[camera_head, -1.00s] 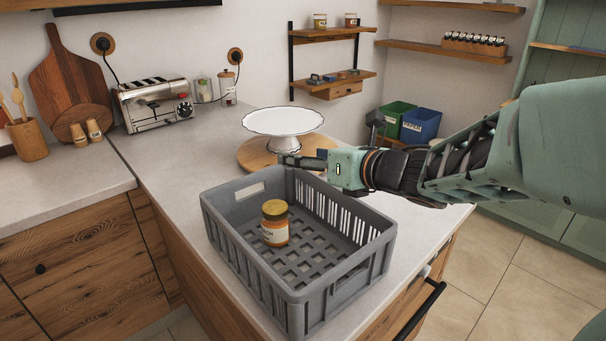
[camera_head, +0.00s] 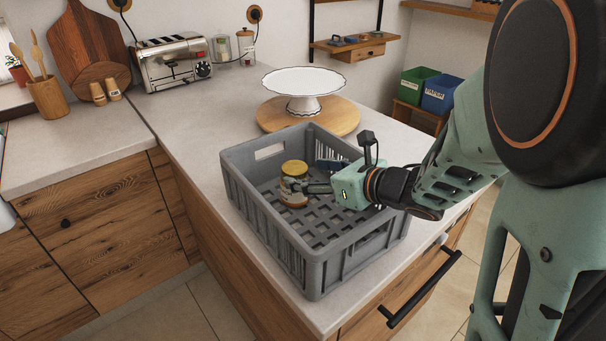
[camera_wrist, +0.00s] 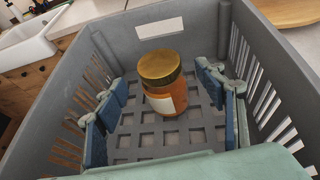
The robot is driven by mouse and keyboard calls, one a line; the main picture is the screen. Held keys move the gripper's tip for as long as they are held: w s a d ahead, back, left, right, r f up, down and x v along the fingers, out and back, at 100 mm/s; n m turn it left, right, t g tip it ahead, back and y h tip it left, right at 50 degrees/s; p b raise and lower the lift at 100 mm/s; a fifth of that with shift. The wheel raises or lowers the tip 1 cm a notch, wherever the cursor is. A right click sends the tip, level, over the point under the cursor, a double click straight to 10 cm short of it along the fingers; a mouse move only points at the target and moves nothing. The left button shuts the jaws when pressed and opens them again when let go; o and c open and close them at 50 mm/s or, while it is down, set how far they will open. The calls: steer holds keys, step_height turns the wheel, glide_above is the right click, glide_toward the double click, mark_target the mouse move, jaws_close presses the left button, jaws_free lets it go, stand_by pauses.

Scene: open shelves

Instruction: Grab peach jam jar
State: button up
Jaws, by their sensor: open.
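The peach jam jar (camera_head: 294,185) has a yellow lid, orange contents and a pale label. It stands upright inside the grey crate (camera_head: 240,190). My gripper (camera_head: 318,178) is open and reaches into the crate from the right, its fingers close to the jar. In the wrist view the jar (camera_wrist: 162,85) stands ahead, between the lines of the two blue-padded fingers and a little beyond their tips. The gripper (camera_wrist: 160,100) holds nothing. The jar's label is only partly visible.
A white cake stand (camera_head: 303,88) on a round wooden board (camera_head: 342,116) stands behind the crate. The crate walls enclose the jar and gripper. A toaster (camera_head: 173,62) is at the back. The counter (camera_head: 195,120) left of the crate is clear.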

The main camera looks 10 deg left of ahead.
mark_target(301, 172)
steer(key=shift+x, duration=2.8)
steer(key=shift+c, duration=0.5)
steer(key=shift+s+f, duration=0.1)
steer(key=shift+f, duration=0.05)
jaws_close()
